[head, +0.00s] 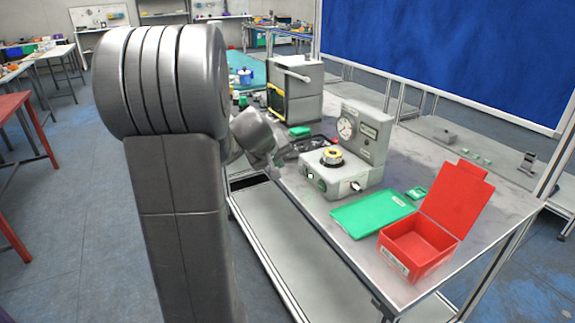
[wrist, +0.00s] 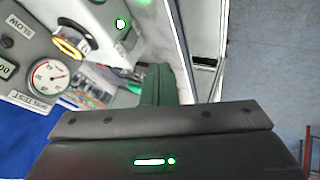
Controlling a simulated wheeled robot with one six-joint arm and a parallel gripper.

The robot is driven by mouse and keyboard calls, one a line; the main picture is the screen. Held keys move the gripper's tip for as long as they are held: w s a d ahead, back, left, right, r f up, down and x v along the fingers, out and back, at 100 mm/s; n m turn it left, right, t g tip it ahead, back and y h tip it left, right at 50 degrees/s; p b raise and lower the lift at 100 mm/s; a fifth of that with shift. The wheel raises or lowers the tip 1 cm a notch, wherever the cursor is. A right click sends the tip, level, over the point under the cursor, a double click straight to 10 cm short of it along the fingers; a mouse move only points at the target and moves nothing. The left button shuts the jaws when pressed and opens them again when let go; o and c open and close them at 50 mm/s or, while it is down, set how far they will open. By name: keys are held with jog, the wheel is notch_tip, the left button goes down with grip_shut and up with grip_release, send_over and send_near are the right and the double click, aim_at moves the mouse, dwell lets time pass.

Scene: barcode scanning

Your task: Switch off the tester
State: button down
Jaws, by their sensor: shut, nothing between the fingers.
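The tester (head: 345,183) is a grey unit on the bench, with a dial gauge on its upright back and a yellow ring on its base. In the wrist view my gripper (wrist: 160,72) is shut and empty.
A green tray (head: 372,213) and an open red box (head: 420,241) stand right of the tester. A larger grey machine (head: 296,92) stands behind it, near a dark tray (head: 305,144). The bench's front edge runs below my gripper.

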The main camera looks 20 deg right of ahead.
aim_at(302, 167)
jog(key=w+d+f, duration=0.1)
jog(key=d+f, duration=0.1)
jog(key=w+d+f+p, duration=0.1)
jog(key=d+f, duration=0.1)
jog(key=d, duration=0.1)
jog(key=w+d+f+p, duration=0.1)
jog(key=w+d+f, duration=0.1)
jog(key=shift+d+f, duration=0.15)
jog(key=shift+d, duration=0.05)
jog(key=shift+w+d+f+p, duration=0.1)
jog(key=shift+d+p, duration=0.2)
jog(key=shift+d, duration=0.1)
jog(key=shift+d, duration=0.3)
jog(key=shift+r, duration=0.2)
jog(key=shift+r+p, duration=0.65)
jog(key=shift+r, duration=0.15)
